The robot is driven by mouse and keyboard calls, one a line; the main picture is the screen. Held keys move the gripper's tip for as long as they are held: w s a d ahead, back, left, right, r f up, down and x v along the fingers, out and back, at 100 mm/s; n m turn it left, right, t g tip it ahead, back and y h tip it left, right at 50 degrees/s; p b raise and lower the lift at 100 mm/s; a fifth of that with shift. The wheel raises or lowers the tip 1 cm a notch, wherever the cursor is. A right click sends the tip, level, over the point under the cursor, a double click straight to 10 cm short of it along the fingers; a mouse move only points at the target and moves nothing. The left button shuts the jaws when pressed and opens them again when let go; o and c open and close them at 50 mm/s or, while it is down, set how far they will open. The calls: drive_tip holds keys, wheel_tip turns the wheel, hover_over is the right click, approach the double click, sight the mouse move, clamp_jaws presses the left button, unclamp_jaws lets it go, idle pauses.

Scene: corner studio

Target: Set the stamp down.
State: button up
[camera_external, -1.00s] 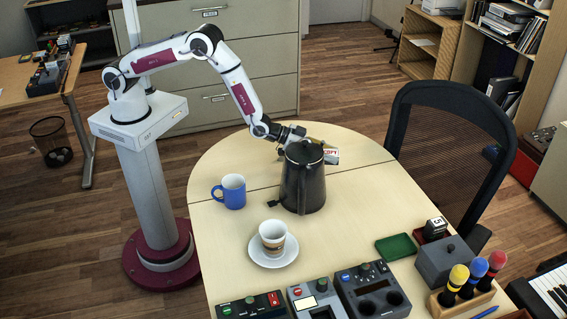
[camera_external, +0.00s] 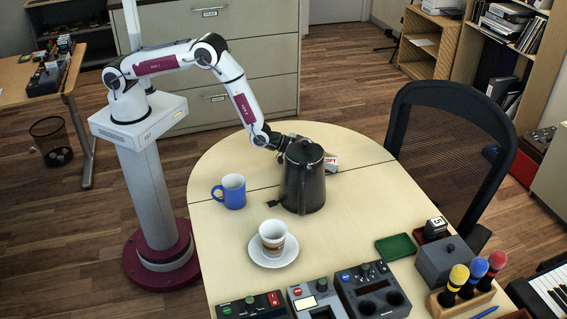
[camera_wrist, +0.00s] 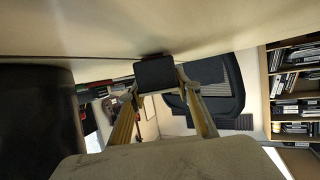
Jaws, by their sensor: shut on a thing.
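The stamp (camera_external: 331,162) shows in the external view just right of the dark pot, as a small block with a white and red label. Part of it is hidden behind the pot. In the wrist view the stamp (camera_wrist: 154,74) is a dark block held between the two fingertips of my gripper (camera_wrist: 156,80). It lies close against the pale tabletop, which fills the top of that view. I cannot tell for certain whether it touches. In the external view my wrist reaches behind the pot, and the fingers are mostly hidden.
The dark pot (camera_external: 302,180) stands right in front of my gripper; a dark shape fills the wrist view's left side. A blue mug (camera_external: 231,191) and a cup on a saucer (camera_external: 254,254) stand nearer. A green tray (camera_external: 396,246) lies right. The table's right back is clear.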

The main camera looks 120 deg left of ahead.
drive_tip(key=shift+f, duration=0.15)
drive_tip(key=o, duration=1.1)
drive_tip(key=shift+r, duration=0.2)
drive_tip(key=shift+v, duration=5.95)
drive_tip(key=shift+f, duration=0.1)
drive_tip(key=shift+d, duration=0.1)
